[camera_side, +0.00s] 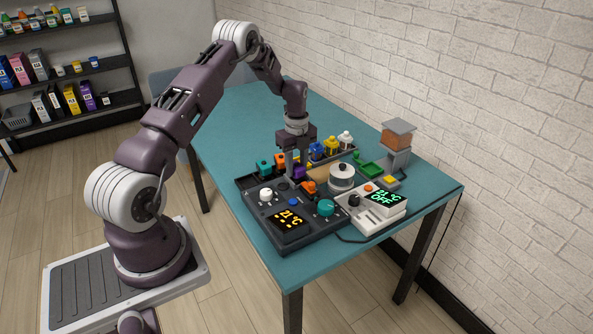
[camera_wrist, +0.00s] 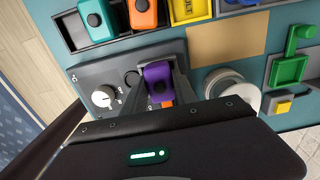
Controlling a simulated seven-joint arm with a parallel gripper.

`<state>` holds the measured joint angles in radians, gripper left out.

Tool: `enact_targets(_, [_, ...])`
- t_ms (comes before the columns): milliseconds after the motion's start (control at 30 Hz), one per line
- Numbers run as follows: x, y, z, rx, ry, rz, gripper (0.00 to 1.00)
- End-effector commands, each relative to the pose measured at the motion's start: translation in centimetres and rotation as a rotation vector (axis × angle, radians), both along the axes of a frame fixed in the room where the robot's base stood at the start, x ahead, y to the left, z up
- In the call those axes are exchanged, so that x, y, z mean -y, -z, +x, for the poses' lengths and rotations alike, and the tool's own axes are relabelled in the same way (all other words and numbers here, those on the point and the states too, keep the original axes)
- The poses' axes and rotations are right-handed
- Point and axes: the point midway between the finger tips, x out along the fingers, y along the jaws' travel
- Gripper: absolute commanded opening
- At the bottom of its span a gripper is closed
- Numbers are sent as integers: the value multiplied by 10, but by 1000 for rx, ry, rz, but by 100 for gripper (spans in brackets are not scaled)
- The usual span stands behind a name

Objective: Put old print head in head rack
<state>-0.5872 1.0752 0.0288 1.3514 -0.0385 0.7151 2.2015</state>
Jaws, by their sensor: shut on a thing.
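My gripper (camera_side: 297,166) is shut on a purple print head (camera_wrist: 158,76), over the dark grey machine. The purple head also shows in the side view (camera_side: 299,172), partly hidden by the fingers. An orange part (camera_side: 309,187) sits just by it, also visible in the wrist view (camera_wrist: 168,104). I cannot tell whether the purple head still touches the machine. The black head rack (camera_side: 246,183) runs along the machine's far side. It holds several coloured heads, including a teal one (camera_wrist: 95,20) and an orange one (camera_wrist: 143,12). The rack's left end beside the teal head looks empty.
The dark machine (camera_side: 262,212) has a white knob (camera_wrist: 103,97) and a display. A round white-topped pot (camera_side: 341,176), a white control unit (camera_side: 375,212), a green tray (camera_side: 371,170) and an orange-and-grey device (camera_side: 397,140) stand to the right. The teal table (camera_side: 222,105) is clear behind.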

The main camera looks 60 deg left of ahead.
Motion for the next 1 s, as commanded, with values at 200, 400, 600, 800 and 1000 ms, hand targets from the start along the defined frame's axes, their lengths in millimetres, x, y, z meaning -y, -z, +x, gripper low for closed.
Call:
enact_targets(200, [-1,-35,1,5,0,2,0])
enact_targets(400, [-1,-83,1,3,-1,2,0])
enact_targets(600, [-22,-90,-21,-2,-50,-1,0])
enact_targets(800, [-71,-63,-81,-2,-178,-3,0])
enact_targets(1000, [-96,-46,-124,-1,-263,-1,0])
